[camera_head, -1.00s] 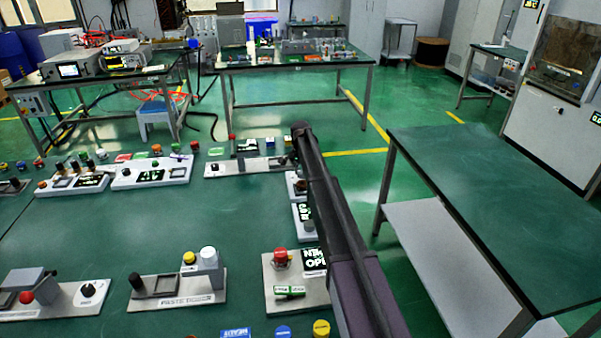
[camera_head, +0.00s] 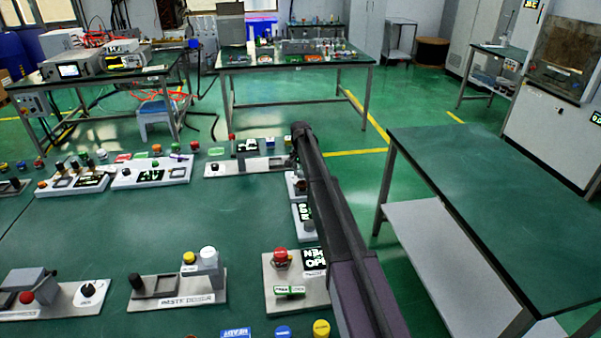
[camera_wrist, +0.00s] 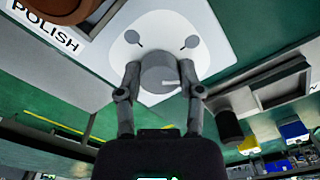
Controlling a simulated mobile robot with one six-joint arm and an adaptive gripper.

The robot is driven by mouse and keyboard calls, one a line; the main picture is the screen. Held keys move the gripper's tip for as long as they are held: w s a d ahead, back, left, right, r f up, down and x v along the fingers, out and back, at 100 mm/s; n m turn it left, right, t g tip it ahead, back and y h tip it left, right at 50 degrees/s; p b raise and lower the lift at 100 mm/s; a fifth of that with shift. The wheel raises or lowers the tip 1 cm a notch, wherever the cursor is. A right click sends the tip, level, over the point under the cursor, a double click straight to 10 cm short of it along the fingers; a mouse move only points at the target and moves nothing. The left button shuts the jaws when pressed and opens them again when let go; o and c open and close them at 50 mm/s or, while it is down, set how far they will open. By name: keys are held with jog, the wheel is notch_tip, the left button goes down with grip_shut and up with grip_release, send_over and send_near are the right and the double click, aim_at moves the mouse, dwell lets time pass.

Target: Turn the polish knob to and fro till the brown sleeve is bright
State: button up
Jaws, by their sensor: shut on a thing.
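The polish knob (camera_wrist: 158,76) is a round grey knob with a white pointer line on a pale plate (camera_wrist: 205,50) in the wrist view. The pointer points to the right. My gripper (camera_wrist: 158,82) is shut on the knob, one finger at each side. The POLISH label (camera_wrist: 45,25) is at the upper left. Beside it is a brown rounded part (camera_wrist: 98,18), cut off by the top edge; it may be the sleeve, and I cannot judge its shine. In the head view my arm shows, but I cannot make out the gripper or the knob.
In the wrist view a grey fixture with a dark cylinder (camera_wrist: 229,125) stands close to the right finger, with blue (camera_wrist: 248,145) and yellow (camera_wrist: 293,131) blocks beyond. In the head view several other stations stand on the green table (camera_head: 110,225). A side table (camera_head: 470,190) is at the right.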

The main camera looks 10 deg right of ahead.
jog(key=shift+s+n, duration=0.1)
jog(key=shift+n, duration=0.8)
jog(key=n, duration=0.3)
jog(key=shift+n, duration=1.3)
jog(key=shift+n, duration=2.9)
